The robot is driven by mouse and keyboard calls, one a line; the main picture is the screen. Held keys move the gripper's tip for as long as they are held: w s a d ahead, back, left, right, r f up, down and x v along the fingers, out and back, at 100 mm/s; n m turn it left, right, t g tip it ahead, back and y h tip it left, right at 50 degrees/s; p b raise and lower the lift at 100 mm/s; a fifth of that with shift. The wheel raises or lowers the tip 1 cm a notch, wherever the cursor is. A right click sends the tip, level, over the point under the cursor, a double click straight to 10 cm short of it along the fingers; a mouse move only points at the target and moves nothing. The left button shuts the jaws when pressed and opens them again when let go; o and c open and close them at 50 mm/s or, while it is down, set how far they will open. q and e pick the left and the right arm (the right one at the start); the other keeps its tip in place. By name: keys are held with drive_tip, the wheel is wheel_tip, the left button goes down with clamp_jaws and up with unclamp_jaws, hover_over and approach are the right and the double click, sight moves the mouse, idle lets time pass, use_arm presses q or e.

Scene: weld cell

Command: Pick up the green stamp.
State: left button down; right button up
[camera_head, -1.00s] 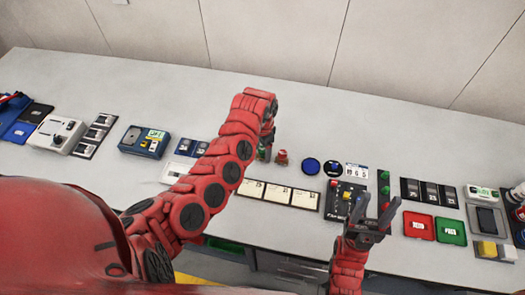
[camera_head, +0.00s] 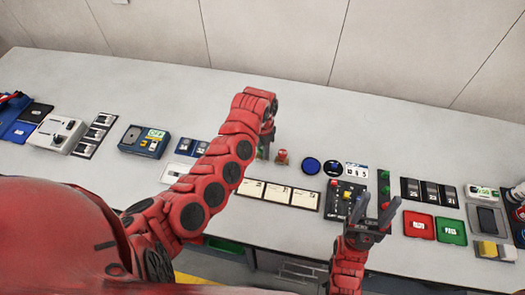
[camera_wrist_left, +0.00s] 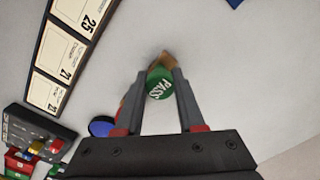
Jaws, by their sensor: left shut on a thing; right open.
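The green stamp (camera_wrist_left: 160,84), marked PASS, shows in the left wrist view between the two fingers of my left gripper (camera_wrist_left: 160,76). The fingers are shut on it. In the head view the green stamp (camera_head: 262,153) is partly hidden by my left gripper (camera_head: 267,142). I cannot tell whether it touches the table. A red stamp (camera_head: 282,157) stands just to its right. My right gripper (camera_head: 375,211) is open and empty, above the front part of the table near a dark control box.
A blue round pad (camera_head: 311,165) and a dark round pad (camera_head: 335,168) lie right of the stamps. A row of cards (camera_head: 278,193) lies in front. Red (camera_head: 419,225) and green (camera_head: 451,231) trays are at the right. The table behind the stamps is clear.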

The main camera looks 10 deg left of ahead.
use_arm(q)
drive_tip(key=shift+w+r+b, duration=0.1)
drive_tip(key=shift+r+b, duration=0.4)
drive_tip(key=shift+s+d+r+b, duration=0.15)
drive_tip(key=shift+r+b, duration=0.1)
drive_tip(key=shift+r, duration=0.4)
drive_tip(key=shift+s+d+r+b, duration=0.1)
drive_tip(key=shift+r+b, duration=0.1)
drive_tip(key=shift+r, duration=0.4)
drive_tip(key=s, duration=0.1)
drive_tip(key=s+b, duration=0.1)
drive_tip(key=s, duration=0.1)
drive_tip(key=s+a, duration=0.1)
drive_tip(key=s, duration=0.1)
drive_tip(key=shift+s, duration=0.2)
drive_tip(key=s, duration=0.2)
drive_tip(key=s+a, duration=0.1)
drive_tip(key=s, duration=0.2)
drive_tip(key=s+r, duration=0.1)
drive_tip(key=s, duration=0.2)
drive_tip(key=shift+s+a+r+p, duration=0.1)
drive_tip(key=shift+s+a+p, duration=0.1)
drive_tip(key=shift+p, duration=0.15)
drive_tip(key=shift+s+a, duration=0.2)
drive_tip(key=shift+s, duration=0.7)
